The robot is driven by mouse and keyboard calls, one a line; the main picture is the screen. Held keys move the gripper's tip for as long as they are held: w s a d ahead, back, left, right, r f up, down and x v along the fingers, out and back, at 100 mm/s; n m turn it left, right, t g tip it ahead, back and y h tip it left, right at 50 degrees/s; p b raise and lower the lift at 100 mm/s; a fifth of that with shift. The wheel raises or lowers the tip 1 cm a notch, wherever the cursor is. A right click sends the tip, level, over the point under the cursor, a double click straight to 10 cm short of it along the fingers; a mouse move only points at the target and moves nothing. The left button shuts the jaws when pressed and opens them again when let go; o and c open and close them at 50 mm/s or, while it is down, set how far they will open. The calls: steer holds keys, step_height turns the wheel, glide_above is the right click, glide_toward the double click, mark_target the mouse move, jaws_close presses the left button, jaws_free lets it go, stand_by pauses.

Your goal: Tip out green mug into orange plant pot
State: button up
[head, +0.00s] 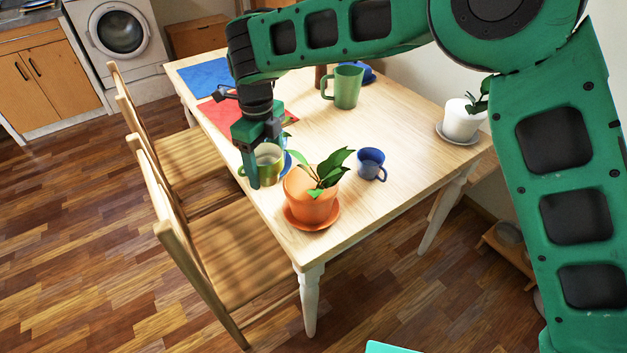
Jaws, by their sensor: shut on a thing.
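The green mug (270,162) is in my gripper (258,172), just left of the orange plant pot (310,205) in the head view. My gripper is shut on the mug's side. The mug looks roughly upright, with its handle to the left; a finger hides part of it, and its contents cannot be made out. The orange pot stands on an orange saucer (322,225) near the table's front corner and holds a leafy green plant (330,168). The mug is close to the pot's rim; I cannot tell whether they touch.
A small blue mug (371,164) stands right of the pot. A larger green vessel (346,87) stands farther back. A white plant pot (461,120) is at the table's right edge. Red and blue mats lie behind my gripper. Wooden chairs line the left side.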

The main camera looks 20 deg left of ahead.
stand_by(0.3)
steer(key=shift+d+r+y, duration=0.35)
steer(key=shift+r+y, duration=0.15)
steer(key=shift+r, duration=0.05)
steer(key=shift+d+r+y, duration=0.35)
steer(key=shift+r+y, duration=0.15)
steer(key=shift+r, duration=0.05)
steer(key=shift+s+d+r+y, duration=0.1)
steer(key=shift+d+r+y, duration=0.6)
steer(key=shift+y, duration=0.5)
steer(key=shift+s+d+r+t+y+p, duration=0.1)
steer(key=shift+d+r+t+y+p, duration=0.1)
steer(key=shift+d+r+y, duration=0.25)
steer(key=shift+d+r+t+y+p, duration=0.15)
steer(key=shift+r+y, duration=0.1)
steer(key=shift+r, duration=0.25)
steer(key=shift+s+d+f+y, duration=0.1)
steer(key=shift+d+f+y, duration=0.2)
steer(key=shift+d+y, duration=0.25)
steer(key=shift+d+y, duration=0.1)
steer(key=shift+y, duration=0.15)
steer(key=shift+d+r+y+p, duration=0.25)
steer(key=shift+r+y+p, duration=0.1)
steer(key=shift+y+p, duration=0.5)
steer(key=shift+f+t+y, duration=0.25)
steer(key=shift+f+y, duration=0.1)
steer(key=shift+y, duration=0.6)
steer(key=shift+c, duration=0.2)
